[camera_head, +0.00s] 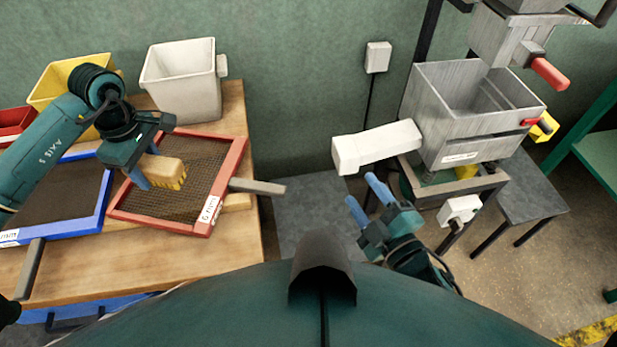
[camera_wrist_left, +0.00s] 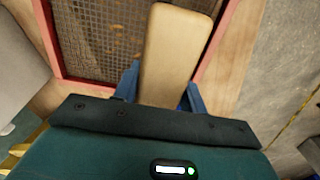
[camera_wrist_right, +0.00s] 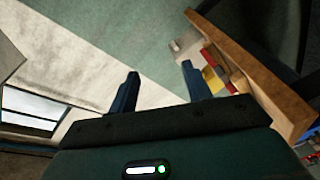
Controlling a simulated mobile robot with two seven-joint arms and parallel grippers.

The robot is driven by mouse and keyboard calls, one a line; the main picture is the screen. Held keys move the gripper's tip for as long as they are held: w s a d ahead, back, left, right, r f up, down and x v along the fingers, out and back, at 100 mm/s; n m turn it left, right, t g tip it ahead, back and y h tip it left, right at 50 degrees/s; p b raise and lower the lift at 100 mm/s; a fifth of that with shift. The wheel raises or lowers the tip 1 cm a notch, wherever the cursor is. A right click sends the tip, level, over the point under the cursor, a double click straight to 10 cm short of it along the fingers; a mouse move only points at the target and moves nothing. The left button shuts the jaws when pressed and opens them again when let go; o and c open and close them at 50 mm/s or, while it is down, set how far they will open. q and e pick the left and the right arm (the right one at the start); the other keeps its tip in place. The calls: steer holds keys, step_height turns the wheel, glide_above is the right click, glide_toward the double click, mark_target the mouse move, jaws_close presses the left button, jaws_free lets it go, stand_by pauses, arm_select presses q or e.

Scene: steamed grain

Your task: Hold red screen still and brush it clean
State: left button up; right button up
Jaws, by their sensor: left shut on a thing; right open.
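The red screen (camera_head: 239,152) lies on the wooden bench, a red frame around a dark mesh, with a grey handle (camera_head: 258,187) sticking out to the right. My left gripper (camera_head: 148,175) is shut on a wooden brush (camera_head: 168,169) with yellow bristles, held over the mesh; I cannot tell whether the bristles touch it. The left wrist view shows the brush (camera_wrist_left: 172,55) between the fingers, with the red screen (camera_wrist_left: 52,45) beyond it. My right gripper (camera_head: 362,196) is open and empty, right of the bench and apart from the screen's handle.
A blue-framed screen (camera_head: 103,205) lies left of the red one. A white bin (camera_head: 184,85), a yellow bin (camera_head: 60,75) and a red bin (camera_head: 15,121) stand at the back. A grey hopper machine (camera_head: 455,120) with a white chute (camera_head: 377,147) stands right, near my right gripper.

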steer(key=w+a+r+n+g+y, duration=0.25)
steer(key=a+r+n+y, duration=0.35)
steer(key=n, duration=0.7)
steer(key=n+g, duration=1.1)
steer(key=n, duration=1.1)
glide_toward(272, 188)
steer(key=shift+h, duration=0.4)
steer(key=x, duration=0.9)
steer(key=shift+a+r, duration=0.3)
steer(key=shift+r, duration=0.05)
steer(key=shift+c, duration=0.2)
steer(key=shift+g, duration=0.25)
jaws_close()
